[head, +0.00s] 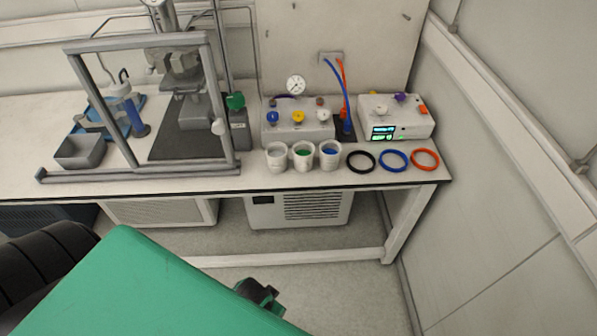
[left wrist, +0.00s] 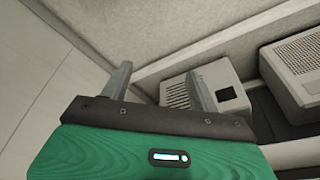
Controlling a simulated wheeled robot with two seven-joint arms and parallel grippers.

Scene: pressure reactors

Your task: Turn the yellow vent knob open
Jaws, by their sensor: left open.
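The yellow vent knob (head: 298,117) sits on the front of a grey valve box (head: 318,131) on the bench, between a blue knob (head: 272,117) and a white knob (head: 323,114). Its marking and turn angle are too small to read. In the left wrist view my left gripper (left wrist: 160,88) is open and empty, with its two grey fingers apart. That view shows floor and under-bench units beyond the fingers, and no knob. In the head view my green left arm fills the lower left, below and in front of the bench, well away from the knob. My right gripper is not in view.
Three white cups (head: 303,155) stand just in front of the valve box. Black, blue and orange rings (head: 393,160) lie to their right. A white instrument box (head: 396,117) stands at right. A grey frame (head: 150,173) with a reactor stands at left. The right wall is close.

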